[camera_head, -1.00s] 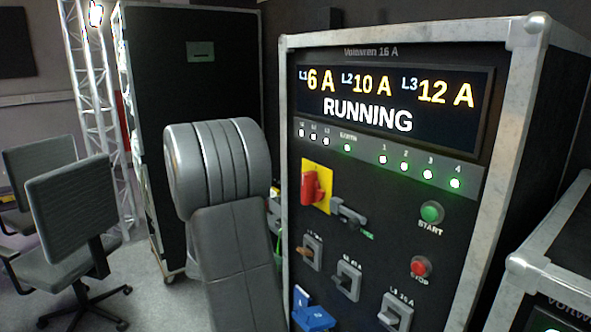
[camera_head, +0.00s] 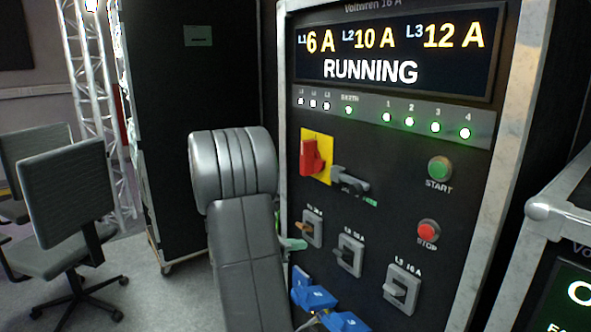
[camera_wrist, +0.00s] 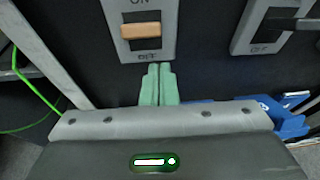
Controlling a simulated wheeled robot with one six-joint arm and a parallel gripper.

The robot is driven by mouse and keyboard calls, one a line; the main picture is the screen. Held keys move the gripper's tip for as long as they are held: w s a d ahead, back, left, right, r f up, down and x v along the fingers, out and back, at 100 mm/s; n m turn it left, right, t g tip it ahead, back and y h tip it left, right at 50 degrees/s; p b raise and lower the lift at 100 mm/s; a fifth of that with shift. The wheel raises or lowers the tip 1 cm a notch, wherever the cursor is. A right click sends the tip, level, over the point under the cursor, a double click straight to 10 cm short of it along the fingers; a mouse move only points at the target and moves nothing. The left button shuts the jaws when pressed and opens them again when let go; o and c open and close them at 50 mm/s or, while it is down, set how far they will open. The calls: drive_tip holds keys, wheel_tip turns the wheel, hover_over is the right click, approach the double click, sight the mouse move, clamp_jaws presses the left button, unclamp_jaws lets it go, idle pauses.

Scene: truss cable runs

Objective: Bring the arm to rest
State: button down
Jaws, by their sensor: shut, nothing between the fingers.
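My gripper shows as two pale green fingers (camera_wrist: 158,84) in the wrist view, shut together and empty. They point at the panel just below a switch with an orange lever (camera_wrist: 140,31), close to its OFF label; I cannot tell whether they touch the panel. In the head view the green fingertips (camera_head: 293,244) show at the right of my grey arm, next to the orange-lever switch (camera_head: 311,229). My arm is bent, with its grey joint up in front of the cabinet's left edge. The rest of my gripper is hidden behind it.
The power cabinet (camera_head: 400,150) reads RUNNING, with a red-and-yellow rotary switch (camera_head: 314,157) and START and STOP buttons. Blue connectors (camera_head: 313,297) sit low on it. Another cabinet (camera_head: 545,215) stands at right. Chairs (camera_head: 70,200) and a truss (camera_head: 95,90) are at left.

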drive_tip(key=f+t+h+b, duration=0.1)
drive_tip(key=f+b, duration=0.1)
drive_tip(key=b, duration=0.1)
drive_tip(key=w+f+t+h+b, duration=0.1)
drive_tip(key=f+h+b, duration=0.1)
drive_tip(key=b, duration=0.2)
drive_tip(key=w+d+f+t+h+b, duration=0.1)
drive_tip(key=f+t+b, duration=0.1)
drive_tip(key=b, duration=0.1)
drive_tip(key=shift+f, duration=0.15)
drive_tip(key=v, duration=0.8)
drive_tip(key=shift+s+a+f, duration=0.2)
drive_tip(key=shift+s+a, duration=0.05)
drive_tip(key=shift+a, duration=0.05)
drive_tip(key=shift+d, duration=0.1)
